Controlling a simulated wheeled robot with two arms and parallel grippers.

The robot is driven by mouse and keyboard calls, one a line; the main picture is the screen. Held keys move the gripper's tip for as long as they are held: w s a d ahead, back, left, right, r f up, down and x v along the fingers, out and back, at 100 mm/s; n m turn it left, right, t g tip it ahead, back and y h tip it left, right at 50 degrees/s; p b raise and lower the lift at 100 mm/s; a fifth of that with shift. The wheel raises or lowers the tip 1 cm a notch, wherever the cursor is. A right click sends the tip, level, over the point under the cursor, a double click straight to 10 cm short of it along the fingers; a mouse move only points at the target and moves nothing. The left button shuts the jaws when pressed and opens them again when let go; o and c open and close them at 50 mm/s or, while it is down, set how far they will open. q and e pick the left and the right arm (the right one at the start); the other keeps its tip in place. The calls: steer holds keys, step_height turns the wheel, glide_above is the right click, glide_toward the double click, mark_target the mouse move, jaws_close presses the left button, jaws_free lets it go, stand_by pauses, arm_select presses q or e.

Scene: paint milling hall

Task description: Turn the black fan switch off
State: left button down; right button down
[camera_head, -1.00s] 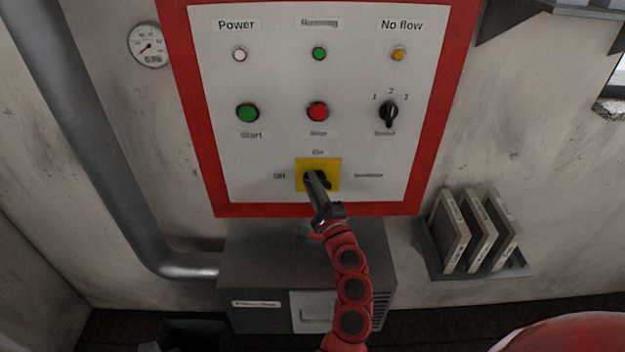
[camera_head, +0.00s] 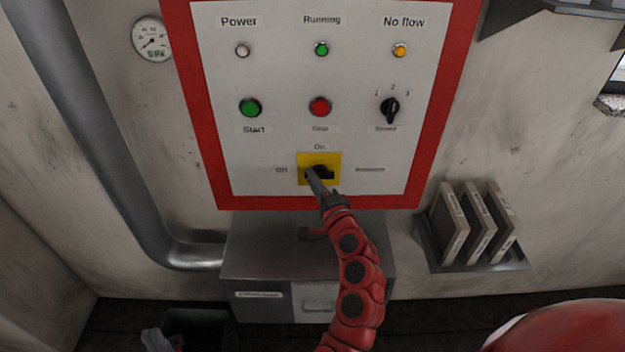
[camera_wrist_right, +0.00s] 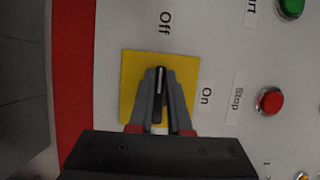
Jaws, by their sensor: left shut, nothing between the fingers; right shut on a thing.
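The black fan switch (camera_head: 324,171) sits on a yellow square plate (camera_head: 333,158) low on the panel, with On above and Off to the left. My right gripper (camera_head: 313,174) is at the switch and partly hides it. In the right wrist view, the fingers (camera_wrist_right: 161,92) are closed around both sides of the black handle (camera_wrist_right: 160,78). There the handle's white mark points along the direction of the Off label (camera_wrist_right: 165,23), and the On label (camera_wrist_right: 206,96) is off to the side. My left gripper is not in view.
The red-framed panel (camera_head: 285,80) also carries a green Start button (camera_head: 250,107), a red Stop button (camera_head: 320,107) and a small black selector (camera_head: 389,110). A grey cabinet (camera_head: 262,262) stands below, a pipe (camera_head: 95,140) left, a rack with binders (camera_head: 480,225) right.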

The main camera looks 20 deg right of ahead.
steer(key=shift+d+f, duration=0.1)
steer(key=shift+d, duration=0.05)
steer(key=c, duration=0.9)
jaws_free()
steer(key=shift+d, duration=0.1)
steer(key=shift+o, duration=0.2)
steer(key=shift+d, duration=0.1)
steer(key=s+d+p, duration=0.2)
steer(key=s+p, duration=0.4)
steer(key=s, duration=1.1)
